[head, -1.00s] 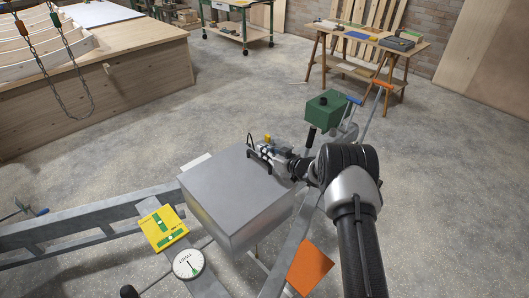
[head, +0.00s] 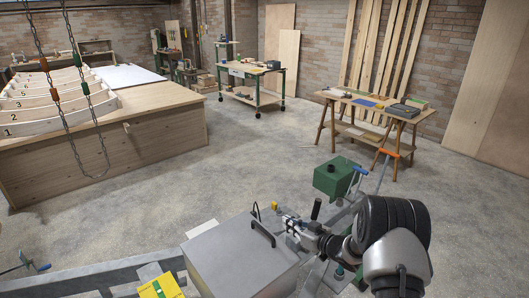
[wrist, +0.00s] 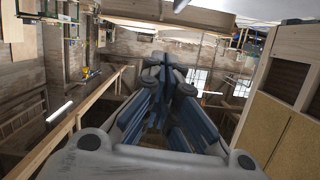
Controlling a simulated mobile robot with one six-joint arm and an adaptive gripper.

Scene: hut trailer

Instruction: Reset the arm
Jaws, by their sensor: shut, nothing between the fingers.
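My arm enters at the lower right of the head view and bends left. My gripper (head: 288,220) shows small beside the right edge of a grey metal box (head: 238,260), close to the box's black handle (head: 262,233). From this angle I cannot tell its exact height over the box. In the wrist view my gripper (wrist: 172,66) has its blue-grey fingers drawn together with nothing between them. The wrist view looks out over the room, which appears tilted.
A green box (head: 338,177) stands just beyond my gripper. A grey metal frame (head: 110,275) runs along the bottom left. A wooden trestle table (head: 408,118) stands at the back right, and a large wooden bench (head: 110,150) at the left. The floor between is clear.

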